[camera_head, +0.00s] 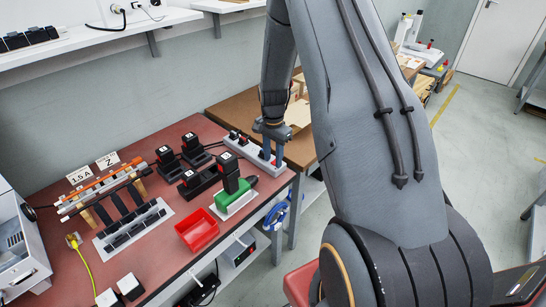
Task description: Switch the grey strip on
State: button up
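The grey strip (250,151) is a long pale power strip lying along the back right of the red-topped bench. Small black and red parts sit along its top. My gripper (272,156) points down over the right end of the strip. Its two blue-grey fingers stand apart with a gap between them, and I see nothing held. The fingertips are close to the strip's top; I cannot tell whether they touch it. They partly hide that end, and the state of its switch is too small to tell.
Black chargers with battery blocks (190,142) stand left of the strip. A green tool with a black battery (232,190) and a red bin (198,230) are nearer. A rack of dark pieces (130,230) lies left. A white shelf (90,38) hangs above. A brown table adjoins behind.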

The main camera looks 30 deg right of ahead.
jog(key=shift+c, duration=0.4)
grip_shut()
jog(key=shift+w+d+g+y+b, duration=0.1)
jog(key=shift+d+g+y+b, duration=0.25)
jog(key=shift+y, duration=0.35)
jog(key=shift+d+y+b, duration=0.1)
jog(key=shift+y+b, duration=0.45)
jog(key=shift+y, duration=0.15)
jog(key=shift+r, duration=0.1)
jog(key=shift+o, duration=0.4)
grip_release()
